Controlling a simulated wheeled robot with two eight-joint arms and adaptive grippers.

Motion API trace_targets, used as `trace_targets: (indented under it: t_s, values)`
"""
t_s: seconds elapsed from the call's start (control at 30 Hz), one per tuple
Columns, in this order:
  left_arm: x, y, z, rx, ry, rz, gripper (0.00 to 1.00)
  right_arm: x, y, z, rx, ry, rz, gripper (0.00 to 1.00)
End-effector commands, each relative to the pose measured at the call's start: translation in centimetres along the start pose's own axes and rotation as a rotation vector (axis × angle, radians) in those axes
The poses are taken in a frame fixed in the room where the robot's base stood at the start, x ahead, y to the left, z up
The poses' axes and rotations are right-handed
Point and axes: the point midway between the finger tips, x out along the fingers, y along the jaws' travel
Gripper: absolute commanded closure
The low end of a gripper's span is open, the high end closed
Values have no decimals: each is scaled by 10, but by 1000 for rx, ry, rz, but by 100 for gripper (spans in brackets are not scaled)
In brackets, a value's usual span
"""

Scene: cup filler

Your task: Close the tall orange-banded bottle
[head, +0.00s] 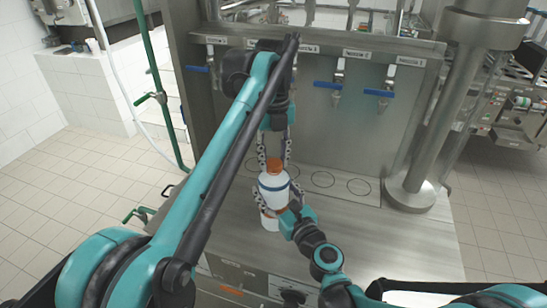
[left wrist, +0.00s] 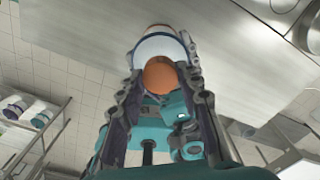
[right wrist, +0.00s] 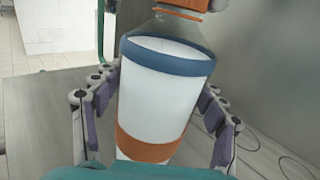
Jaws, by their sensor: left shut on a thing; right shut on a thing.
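The tall bottle (head: 273,187) is white with a blue band near its shoulder and an orange band low down; it also fills the right wrist view (right wrist: 165,95). It stands roughly upright, slightly tilted in the right wrist view. My right gripper (head: 281,206) is shut around its body from the side. The orange cap (head: 275,164) is at the bottle's top, also in the left wrist view (left wrist: 160,75). My left gripper (head: 275,158) comes down from above and is shut on the cap. I cannot tell whether the cap is fully seated on the neck.
The steel counter (head: 390,235) is mostly clear around the bottle. Behind it is the filler wall with several blue-handled taps (head: 337,85). Ring marks (head: 323,179) lie on the counter. A steel post (head: 440,110) stands at the right, and a green pipe (head: 155,75) at the left.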

Motion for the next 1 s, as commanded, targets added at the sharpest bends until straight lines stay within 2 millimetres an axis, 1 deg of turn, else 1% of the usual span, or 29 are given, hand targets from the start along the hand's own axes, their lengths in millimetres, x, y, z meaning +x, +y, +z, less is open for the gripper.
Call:
trace_targets:
  t_s: [0.03,0.1,0.2,0.5,0.53,0.6,0.87,0.93,1.0]
  values:
    - [0,0,0,79,0,0,74,0,0,0,-1,0,0,100]
    - [0,0,0,170,0,0,74,0,0,0,-1,0,0,100]
    - [0,0,0,239,0,0,74,0,0,0,-1,0,0,100]
    - [0,0,0,254,0,0,74,0,0,0,-1,0,0,100]
    - [0,0,0,254,0,0,61,0,0,0,-1,0,0,100]
    - [0,-1,0,253,0,0,45,0,0,0,-1,0,0,100]
    - [0,0,0,252,0,0,45,0,0,0,0,0,0,100]
    - [-3,-1,0,252,0,0,45,0,0,0,0,0,0,100]
    - [-11,-1,0,252,0,0,45,0,0,0,0,0,0,100]
